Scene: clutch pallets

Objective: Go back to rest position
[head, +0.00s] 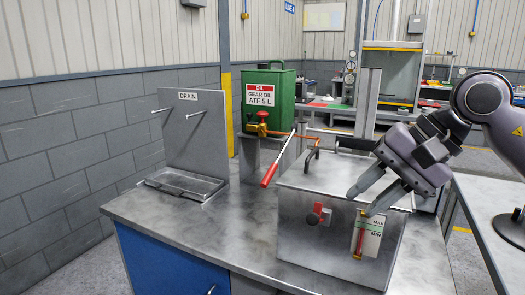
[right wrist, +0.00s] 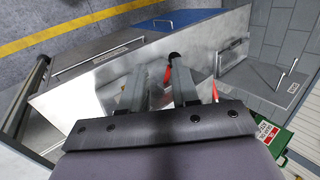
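My right gripper (head: 361,204) reaches in from the right in the head view, tilted down to the left over the front top edge of the steel box (head: 335,185). Its two grey fingers are apart, and I see nothing held between them. In the right wrist view the fingers (right wrist: 160,78) also stand apart. A red part and a black knob show behind them, at a distance I cannot tell. My left gripper is not in view.
The steel box carries a red valve handle (head: 319,214) and a level gauge (head: 366,238). A red-gripped lever (head: 279,160) leans beside it. A green oil can (head: 269,98) and a drain stand (head: 188,135) stand further left. The bench's front left (head: 200,225) is clear.

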